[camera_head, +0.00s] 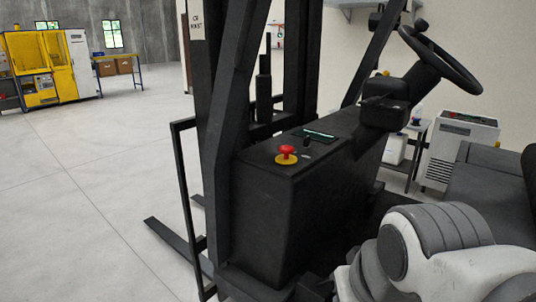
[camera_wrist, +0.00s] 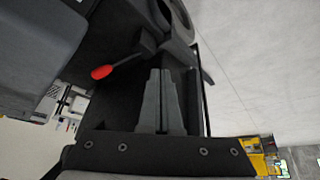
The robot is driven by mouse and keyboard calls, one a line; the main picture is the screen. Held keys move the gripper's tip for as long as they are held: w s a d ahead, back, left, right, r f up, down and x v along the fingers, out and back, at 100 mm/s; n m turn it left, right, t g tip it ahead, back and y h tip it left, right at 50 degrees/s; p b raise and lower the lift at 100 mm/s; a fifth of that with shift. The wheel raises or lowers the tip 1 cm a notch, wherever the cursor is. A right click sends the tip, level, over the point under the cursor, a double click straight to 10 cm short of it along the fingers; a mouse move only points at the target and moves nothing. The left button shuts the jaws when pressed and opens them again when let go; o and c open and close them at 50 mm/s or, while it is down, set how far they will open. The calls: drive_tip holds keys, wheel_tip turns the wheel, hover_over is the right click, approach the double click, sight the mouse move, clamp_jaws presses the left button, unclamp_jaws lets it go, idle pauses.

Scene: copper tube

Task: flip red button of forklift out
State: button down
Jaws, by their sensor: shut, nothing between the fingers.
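The red button (camera_head: 287,152) is a red mushroom cap on a yellow collar. It stands upright on the flat top of the black forklift (camera_head: 285,225) body in the head view. My gripper (camera_wrist: 161,71) shows only in the wrist view, its two dark fingers together and empty. The wrist view is turned sideways. There a red knob (camera_wrist: 102,72) on a thin dark stalk lies left of my fingertips, apart from them. I cannot tell the yellow-collared button in that view.
The forklift's steering wheel (camera_head: 440,59) and black column stand right of the button. Its dark mast (camera_head: 232,110) rises at the left. The grey seat (camera_head: 475,180) is at the right. Open floor (camera_head: 95,190) lies to the left; a yellow machine (camera_head: 40,70) stands far back.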

idle(0.4)
drive_tip(key=w+a+r+m+g+y, duration=0.1)
drive_tip(key=w+a+r+m+y, duration=0.2)
drive_tip(key=w+m, duration=0.35)
drive_tip(key=m+t+y+p, duration=0.3)
drive_tip(key=m+t+y, duration=0.3)
drive_tip(key=m, duration=1.5)
approach(287, 158)
drive_tip(key=s+d, duration=0.1)
drive_tip(key=s+d+r+y, duration=0.1)
drive_tip(key=d, duration=0.1)
drive_tip(key=shift+n+g, duration=0.25)
drive_tip(key=shift+g, duration=0.05)
drive_tip(key=shift+w, duration=0.1)
drive_tip(key=p+x, duration=0.1)
drive_tip(key=x, duration=0.9)
